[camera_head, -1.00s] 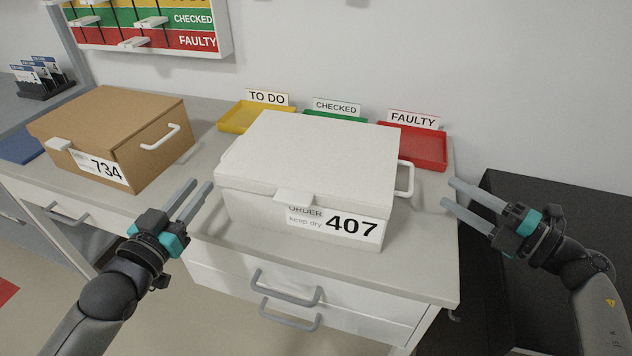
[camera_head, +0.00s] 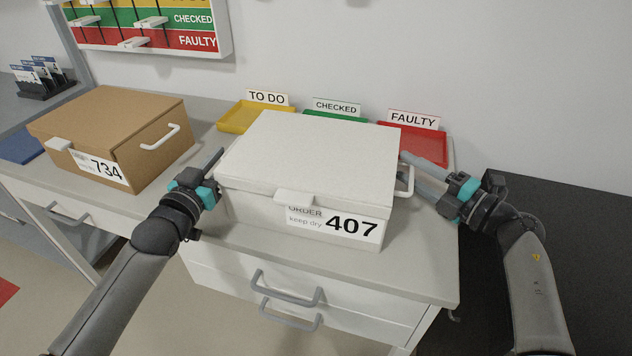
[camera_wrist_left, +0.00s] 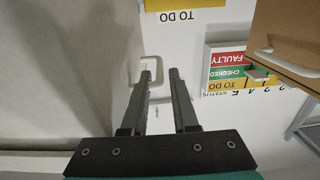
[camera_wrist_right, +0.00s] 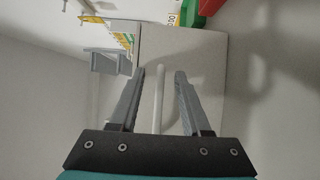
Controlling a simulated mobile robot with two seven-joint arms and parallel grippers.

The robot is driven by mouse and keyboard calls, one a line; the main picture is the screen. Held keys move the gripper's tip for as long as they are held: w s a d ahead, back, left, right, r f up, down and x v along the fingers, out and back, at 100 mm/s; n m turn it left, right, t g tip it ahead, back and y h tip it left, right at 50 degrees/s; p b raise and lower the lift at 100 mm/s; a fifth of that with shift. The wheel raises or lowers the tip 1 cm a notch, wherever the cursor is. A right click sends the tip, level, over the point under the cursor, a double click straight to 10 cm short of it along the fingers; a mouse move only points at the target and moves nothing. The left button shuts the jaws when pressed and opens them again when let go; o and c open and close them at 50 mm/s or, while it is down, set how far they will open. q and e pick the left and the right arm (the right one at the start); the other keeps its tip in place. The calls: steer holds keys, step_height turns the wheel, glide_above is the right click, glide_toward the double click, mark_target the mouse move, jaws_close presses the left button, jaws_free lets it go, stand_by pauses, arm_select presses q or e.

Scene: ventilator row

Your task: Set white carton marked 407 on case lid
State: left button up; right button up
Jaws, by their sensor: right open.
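The white carton marked 407 (camera_head: 310,155) stands upright, lid down, on the grey bench top. Its right handle (camera_head: 405,180) shows in the head view; its left handle (camera_wrist_left: 158,70) shows in the left wrist view. My left gripper (camera_head: 215,163) is at the carton's left side, fingers apart by a narrow gap near that handle; contact is unclear. My right gripper (camera_wrist_right: 159,72) is open, with the right handle's bar between its fingers. A black flat top (camera_head: 590,245) right of the bench appears to be the case lid; it is bare where visible.
A brown carton marked 734 (camera_head: 115,130) stands left on the bench. Yellow (camera_head: 238,117), green (camera_head: 335,116) and red (camera_head: 425,148) trays lie behind the white carton, close to it. Drawer handles (camera_head: 285,288) stick out from the bench front.

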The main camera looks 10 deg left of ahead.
arm_select(q)
steer(key=shift+c, duration=0.2)
arm_select(e)
steer(key=shift+c, duration=0.2)
arm_select(q)
jaws_close()
arm_select(e)
steer(key=c, duration=0.4)
jaws_close()
stand_by(0.4)
